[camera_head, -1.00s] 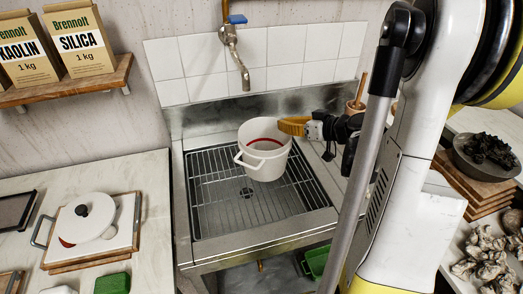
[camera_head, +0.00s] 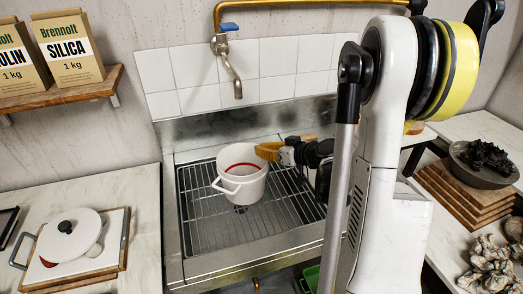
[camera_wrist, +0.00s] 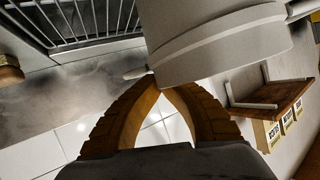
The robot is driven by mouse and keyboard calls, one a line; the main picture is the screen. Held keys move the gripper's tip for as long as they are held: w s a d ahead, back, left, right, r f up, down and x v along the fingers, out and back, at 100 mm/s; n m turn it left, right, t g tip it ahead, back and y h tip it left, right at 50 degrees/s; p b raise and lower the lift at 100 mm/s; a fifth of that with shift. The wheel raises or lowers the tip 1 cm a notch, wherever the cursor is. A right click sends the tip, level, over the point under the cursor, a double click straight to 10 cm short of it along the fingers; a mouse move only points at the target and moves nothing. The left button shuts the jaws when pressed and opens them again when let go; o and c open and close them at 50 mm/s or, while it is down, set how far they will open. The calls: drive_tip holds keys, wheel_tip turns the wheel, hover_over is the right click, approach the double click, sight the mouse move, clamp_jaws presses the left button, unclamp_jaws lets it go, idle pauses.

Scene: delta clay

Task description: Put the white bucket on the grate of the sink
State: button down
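The white bucket (camera_head: 243,186) is upright over the middle of the sink's grate (camera_head: 205,222) in the head view. Its open top shows a red band inside, and a white handle sticks out at its left. I cannot tell whether its base touches the bars. My gripper (camera_head: 264,151), with orange fingers, is shut on the bucket's right rear rim. In the wrist view my gripper (camera_wrist: 165,91) has its fingertips together at the edge of the bucket (camera_wrist: 215,45), with the grate (camera_wrist: 85,18) at the upper left. The exact grip is partly hidden.
A tap (camera_head: 232,70) hangs from the tiled wall behind the sink. A white lidded item (camera_head: 70,233) lies on the left counter, below a shelf (camera_head: 80,95) with paper bags. Stacked boards (camera_head: 462,192) with a dark bowl stand at the right. Bare grate surrounds the bucket.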

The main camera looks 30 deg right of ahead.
drive_tip(key=c, duration=1.6)
unclamp_jaws()
drive_tip(key=shift+s+r+p, duration=0.1)
drive_tip(key=shift+r+p, duration=0.1)
drive_tip(key=shift+p, duration=0.1)
drive_tip(key=p+v, duration=0.3)
drive_tip(key=v, duration=0.8)
drive_tip(key=s+a+r+g, duration=0.2)
drive_tip(key=a+g, duration=0.3)
drive_tip(key=a, duration=1)
drive_tip(key=s+a+r+h, duration=0.1)
drive_tip(key=s+a, duration=0.2)
drive_tip(key=s+a+r+m+h, duration=0.1)
drive_tip(key=s+a, duration=0.1)
drive_tip(key=s, duration=0.1)
drive_tip(key=s+a+r+h, duration=0.1)
drive_tip(key=s+a, duration=0.2)
drive_tip(key=shift+s+a+r+g+h, duration=0.1)
drive_tip(key=shift+a+r+g+h, duration=0.1)
drive_tip(key=shift+a+g+h, duration=0.2)
